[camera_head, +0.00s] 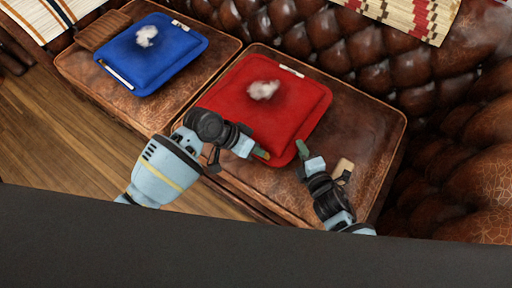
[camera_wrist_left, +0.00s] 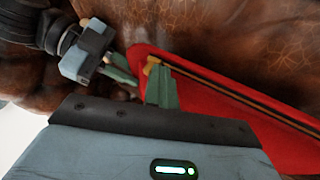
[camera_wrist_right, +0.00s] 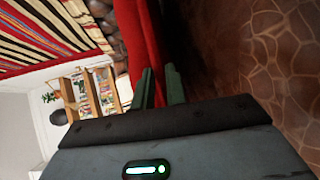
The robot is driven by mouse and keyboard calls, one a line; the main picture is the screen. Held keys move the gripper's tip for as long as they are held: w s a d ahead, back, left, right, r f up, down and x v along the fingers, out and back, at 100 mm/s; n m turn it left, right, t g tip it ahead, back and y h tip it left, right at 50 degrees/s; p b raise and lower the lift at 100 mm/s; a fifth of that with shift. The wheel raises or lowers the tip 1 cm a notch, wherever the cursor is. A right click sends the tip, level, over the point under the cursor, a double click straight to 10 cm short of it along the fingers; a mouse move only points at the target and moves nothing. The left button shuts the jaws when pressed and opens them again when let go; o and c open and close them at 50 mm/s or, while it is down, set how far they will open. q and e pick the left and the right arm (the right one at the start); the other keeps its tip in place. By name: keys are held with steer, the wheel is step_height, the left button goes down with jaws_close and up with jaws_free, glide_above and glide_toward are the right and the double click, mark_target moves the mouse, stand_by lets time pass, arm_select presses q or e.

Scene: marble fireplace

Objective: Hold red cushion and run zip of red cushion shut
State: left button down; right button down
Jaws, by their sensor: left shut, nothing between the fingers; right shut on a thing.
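The red cushion (camera_head: 290,112) lies on the brown leather seat. Its zip (camera_wrist_left: 235,92) shows in the left wrist view as a dark and tan line along the cushion's side. A small yellow pull (camera_wrist_left: 152,66) is at the near end of the zip, beside the fingertips of my left gripper (camera_wrist_left: 161,84). My left gripper (camera_head: 262,154) is shut and empty at the cushion's front edge; whether it touches the pull I cannot tell. My right gripper (camera_head: 301,151) is shut on the cushion's front right corner. In the right wrist view, the red cloth (camera_wrist_right: 140,40) is at its fingertips.
White fluff (camera_head: 263,90) lies on the red cushion. A blue cushion (camera_head: 160,65) with white fluff is on the seat (camera_head: 230,50) to the left. A tan piece (camera_head: 342,170) lies beside my right gripper. The tufted backrest (camera_head: 370,65) rises behind.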

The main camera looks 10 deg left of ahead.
arm_select(q)
steer(key=shift+w+a, duration=0.15)
steer(key=shift+a, duration=0.15)
arm_select(e)
steer(key=shift+a, duration=0.15)
steer(key=shift+f, duration=0.1)
arm_select(q)
steer(key=w+a+f+v, duration=0.1)
steer(key=a+v, duration=0.1)
steer(key=v, duration=0.9)
steer(key=shift+w, duration=0.25)
arm_select(e)
steer(key=c, duration=1.3)
jaws_free()
steer(key=shift+c, duration=0.2)
arm_select(q)
steer(key=shift+a, duration=0.15)
arm_select(e)
steer(key=v, duration=1.2)
